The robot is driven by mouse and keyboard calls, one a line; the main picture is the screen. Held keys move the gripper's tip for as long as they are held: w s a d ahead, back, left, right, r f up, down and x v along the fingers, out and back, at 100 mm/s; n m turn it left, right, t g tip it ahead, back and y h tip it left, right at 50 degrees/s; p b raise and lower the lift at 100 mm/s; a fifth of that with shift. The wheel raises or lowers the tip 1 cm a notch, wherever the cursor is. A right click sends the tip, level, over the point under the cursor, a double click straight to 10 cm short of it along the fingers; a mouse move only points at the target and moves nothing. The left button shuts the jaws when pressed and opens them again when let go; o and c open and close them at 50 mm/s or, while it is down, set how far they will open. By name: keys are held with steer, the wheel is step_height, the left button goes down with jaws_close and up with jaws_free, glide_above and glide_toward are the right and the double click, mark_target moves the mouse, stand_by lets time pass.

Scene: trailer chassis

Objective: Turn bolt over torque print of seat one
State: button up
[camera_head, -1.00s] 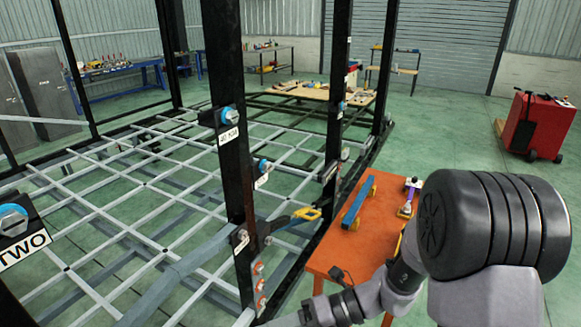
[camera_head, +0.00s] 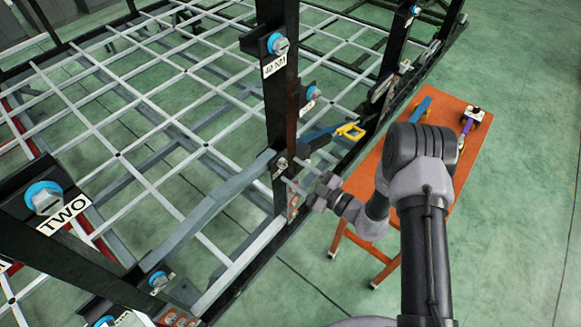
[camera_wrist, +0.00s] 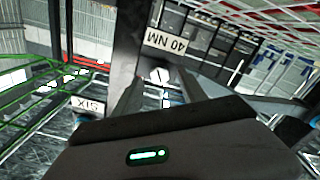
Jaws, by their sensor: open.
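A black upright post bears a 40 NM print (camera_head: 274,66). A grey hex bolt (camera_head: 279,46) in a blue ring sits just above that print. A second bolt (camera_head: 282,162) shows lower on the same post. My gripper (camera_head: 290,171) is open and empty, with its fingers pointing at the lower part of the post. In the wrist view, the 40 NM print (camera_wrist: 165,42) appears upside down, and a bright bolt head (camera_wrist: 160,75) shows between my gripper's fingers (camera_wrist: 160,90). I cannot tell the gap between fingers and bolt. No print reading ONE is legible.
A seat marked TWO (camera_head: 64,215) with a blue-ringed bolt stands at the left front. A SIX print (camera_wrist: 87,103) shows in the wrist view. An orange table (camera_head: 400,190) stands to the right. Green floor is open further right.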

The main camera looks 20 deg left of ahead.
steer(key=shift+x, duration=1.25)
steer(key=shift+w+d, duration=0.1)
jaws_close()
steer(key=shift+n, duration=0.3)
